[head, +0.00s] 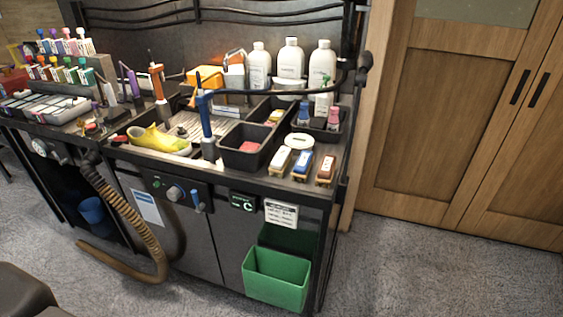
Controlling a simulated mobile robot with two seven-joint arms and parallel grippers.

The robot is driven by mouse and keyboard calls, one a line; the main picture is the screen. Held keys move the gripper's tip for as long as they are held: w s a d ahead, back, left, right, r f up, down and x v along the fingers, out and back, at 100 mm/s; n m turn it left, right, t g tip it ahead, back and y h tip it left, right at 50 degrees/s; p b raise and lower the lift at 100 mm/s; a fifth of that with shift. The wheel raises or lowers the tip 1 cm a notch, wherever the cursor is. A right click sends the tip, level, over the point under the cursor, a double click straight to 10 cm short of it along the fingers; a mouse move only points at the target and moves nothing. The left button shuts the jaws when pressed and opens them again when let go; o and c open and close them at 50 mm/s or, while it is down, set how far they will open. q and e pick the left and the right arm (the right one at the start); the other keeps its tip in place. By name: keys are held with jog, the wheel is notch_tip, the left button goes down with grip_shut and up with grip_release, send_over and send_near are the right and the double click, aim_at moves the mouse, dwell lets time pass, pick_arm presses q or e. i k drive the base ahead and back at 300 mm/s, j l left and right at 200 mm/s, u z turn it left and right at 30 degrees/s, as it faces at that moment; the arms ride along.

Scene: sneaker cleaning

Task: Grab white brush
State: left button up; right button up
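The white brush (281,159) lies on the front right part of the workbench top (262,180), with its long side running front to back. It has a pale, whitish back. Just to its right lie a blue-backed brush (302,163) and a brown-backed brush (325,169), side by side with small gaps. A white oval object (299,140) sits just behind the brushes. Neither of my grippers is in view.
A black open bin (243,158) stands left of the white brush. White bottles (290,60) stand behind. A yellow sneaker (160,139) lies in the sink area. A green bin (275,280) hangs below the bench front. Carpet is clear at right.

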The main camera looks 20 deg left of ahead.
aim_at(278, 167)
jog(key=i+u, duration=0.1)
jog(key=u, duration=0.25)
jog(key=l+u, duration=0.15)
jog(key=u, duration=0.2)
jog(key=i+l+u, duration=0.1)
jog(key=u, duration=0.25)
jog(key=i+l+u, duration=0.15)
jog(key=l+u, duration=0.45)
jog(key=l, duration=0.25)
jog(key=i+l+u, duration=0.15)
jog(key=l, duration=0.3)
jog(key=l+u, duration=0.1)
jog(key=l, duration=2)
jog(key=i+u, duration=0.05)
jog(key=i, duration=0.05)
